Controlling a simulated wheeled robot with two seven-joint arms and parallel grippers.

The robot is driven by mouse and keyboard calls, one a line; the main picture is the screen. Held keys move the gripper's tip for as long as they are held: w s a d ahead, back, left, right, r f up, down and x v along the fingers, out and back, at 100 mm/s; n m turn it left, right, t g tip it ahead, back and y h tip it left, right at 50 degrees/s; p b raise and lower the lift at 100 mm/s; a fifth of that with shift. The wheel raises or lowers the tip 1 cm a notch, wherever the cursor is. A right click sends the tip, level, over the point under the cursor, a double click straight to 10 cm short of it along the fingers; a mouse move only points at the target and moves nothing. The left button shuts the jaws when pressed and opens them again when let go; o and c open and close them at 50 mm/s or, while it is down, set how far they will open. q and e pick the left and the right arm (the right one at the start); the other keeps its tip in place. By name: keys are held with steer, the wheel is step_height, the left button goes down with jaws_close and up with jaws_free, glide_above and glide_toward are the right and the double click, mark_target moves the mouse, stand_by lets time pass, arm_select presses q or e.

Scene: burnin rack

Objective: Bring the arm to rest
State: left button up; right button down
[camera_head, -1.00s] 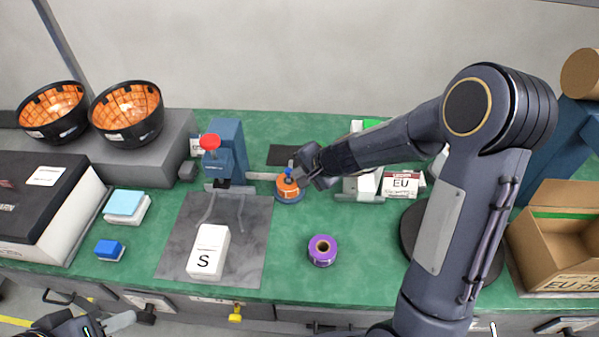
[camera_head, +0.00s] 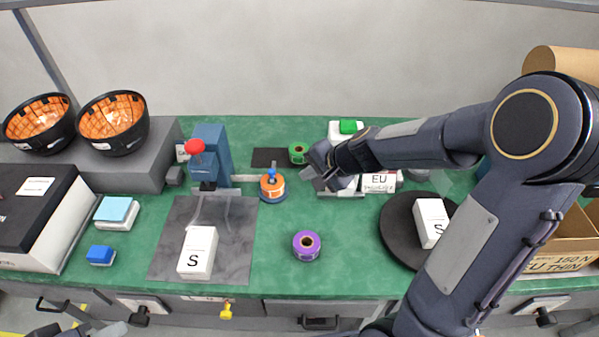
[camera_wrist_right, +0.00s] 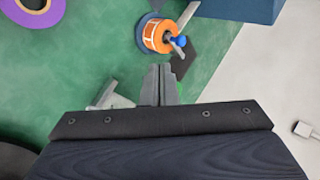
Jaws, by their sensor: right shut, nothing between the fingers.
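My right gripper (camera_head: 310,178) is shut and empty above the bench, just right of an orange tape roll (camera_head: 272,187) on a blue holder and apart from it. In the right wrist view its closed fingertips (camera_wrist_right: 158,72) point toward the orange roll (camera_wrist_right: 158,36), with a gap between. My right arm comes in from the right and hides part of the bench behind it. My left gripper (camera_head: 110,330) shows only partly at the bottom left edge, and its jaws cannot be made out.
A purple roll (camera_head: 306,245) lies on the green bench (camera_head: 345,270). A white S box (camera_head: 198,252) stands on a grey mat (camera_head: 235,265). Another S box (camera_head: 431,222) stands on a black turntable (camera_head: 397,232). EU cartons (camera_head: 380,182) are behind; an open cardboard box (camera_head: 575,245) is right.

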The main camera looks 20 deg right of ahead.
steer(key=s+a+r+n+y, duration=0.1)
steer(key=s+a+r+n, duration=0.2)
steer(key=s+r+n, duration=0.7)
steer(key=s+f+g+h, duration=0.1)
steer(key=s+f, duration=0.2)
steer(key=s, duration=1.1)
steer(key=shift+g+h, duration=0.3)
